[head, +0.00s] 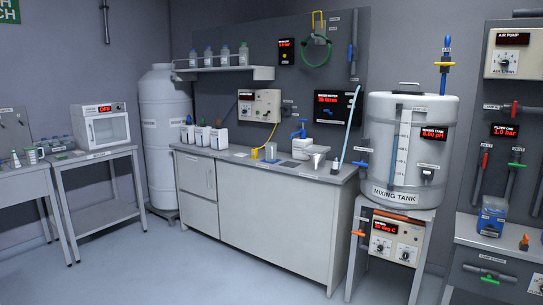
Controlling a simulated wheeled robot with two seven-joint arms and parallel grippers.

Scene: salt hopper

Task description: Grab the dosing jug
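No label reading dosing jug is legible, so I cannot tell for sure which vessel it is. Candidates stand on the long grey counter (230,155) in the middle of the head view. A small grey-blue cylindrical vessel (271,152) stands beside a yellow item near the middle. A white container (302,148) stands to its right, near a blue-topped device. A pale funnel-shaped vessel (317,160) is near the front edge. All are small and lack clear detail. Neither of my grippers is in view.
The mixing tank (385,150) stands on a stand right of the counter. A white oven-like box (105,127) sits on a left table. White canisters (203,135) stand at the counter's left. Several bottles line a wall shelf (225,69). The floor in front (170,265) is clear.

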